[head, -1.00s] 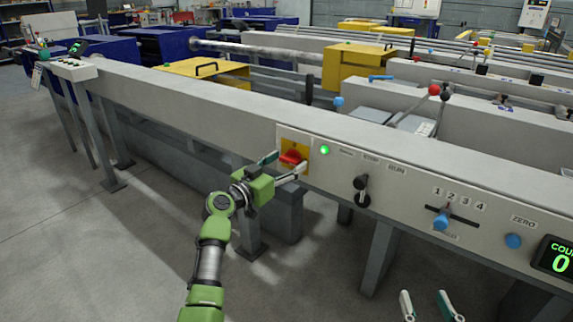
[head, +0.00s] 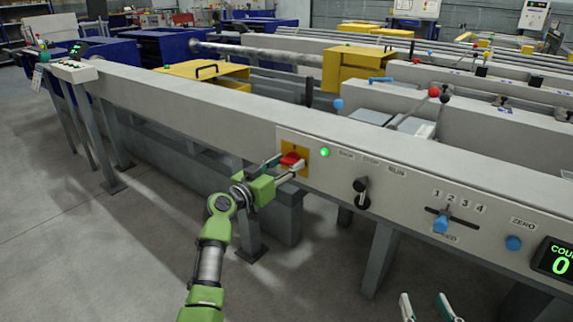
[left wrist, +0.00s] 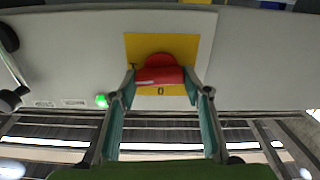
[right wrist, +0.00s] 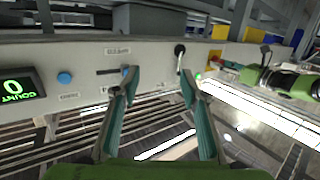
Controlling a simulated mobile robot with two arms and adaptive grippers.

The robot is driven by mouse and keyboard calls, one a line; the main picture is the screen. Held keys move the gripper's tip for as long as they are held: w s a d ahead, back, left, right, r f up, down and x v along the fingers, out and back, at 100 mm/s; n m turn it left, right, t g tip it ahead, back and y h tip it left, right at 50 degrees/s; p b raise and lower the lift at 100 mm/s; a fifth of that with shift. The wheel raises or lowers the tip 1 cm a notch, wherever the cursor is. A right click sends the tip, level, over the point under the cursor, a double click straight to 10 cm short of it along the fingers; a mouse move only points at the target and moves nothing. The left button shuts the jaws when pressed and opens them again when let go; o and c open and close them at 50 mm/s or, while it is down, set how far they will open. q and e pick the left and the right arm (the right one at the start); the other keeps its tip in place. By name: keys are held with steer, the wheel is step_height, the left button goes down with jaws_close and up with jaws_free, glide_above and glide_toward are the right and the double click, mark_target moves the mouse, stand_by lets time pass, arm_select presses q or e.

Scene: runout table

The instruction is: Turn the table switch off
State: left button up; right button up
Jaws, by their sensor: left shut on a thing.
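The table switch is a red rotary handle (head: 291,160) on a yellow plate (head: 303,153) on the table's front panel. It also shows in the left wrist view as a red handle (left wrist: 160,75) on a yellow plate (left wrist: 190,45), with a "0" mark beside it. My left gripper (head: 286,166) is at the switch, its fingers on both sides of the handle, shut on it. A green lamp (head: 324,152) just right of the plate is lit. My right gripper (head: 427,300) is open and empty, low in front of the panel; its fingers are apart in the right wrist view (right wrist: 160,88).
Right of the switch, the panel carries a black selector (head: 361,192), a blue slider knob (head: 441,223), a blue ZERO button (head: 513,242) and a counter display (head: 557,260) reading 0. Table legs (head: 382,258) stand below. The floor at left is clear.

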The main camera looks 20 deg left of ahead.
arm_select(q)
steer(key=shift+n, duration=0.4)
steer(key=n+p, duration=0.2)
steer(key=n, duration=0.6)
steer(key=shift+a+r, duration=0.1)
steer(key=shift+a, duration=0.05)
steer(key=n+p, duration=0.1)
steer(key=n, duration=0.2)
steer(key=shift+w+a+n+p, duration=0.1)
steer(key=shift+n+p, duration=0.2)
steer(key=n+p, duration=0.1)
steer(key=n, duration=0.2)
steer(key=shift+a+n+p, duration=0.1)
steer(key=shift+n+p, duration=0.25)
steer(key=shift+n, duration=0.45)
arm_select(e)
steer(key=s+d+f+g+h, duration=0.1)
steer(key=s+d+f+g, duration=0.2)
steer(key=s+f+g, duration=0.3)
steer(key=s+d+f+g+h, duration=0.2)
steer(key=s+d+f+g, duration=0.2)
steer(key=s+f, duration=0.5)
steer(key=shift+s+f+m+g, duration=0.25)
steer(key=shift+s+g, duration=0.95)
steer(key=shift+s, duration=0.65)
arm_select(q)
steer(key=shift+f, duration=0.2)
arm_select(e)
steer(key=shift+r, duration=0.1)
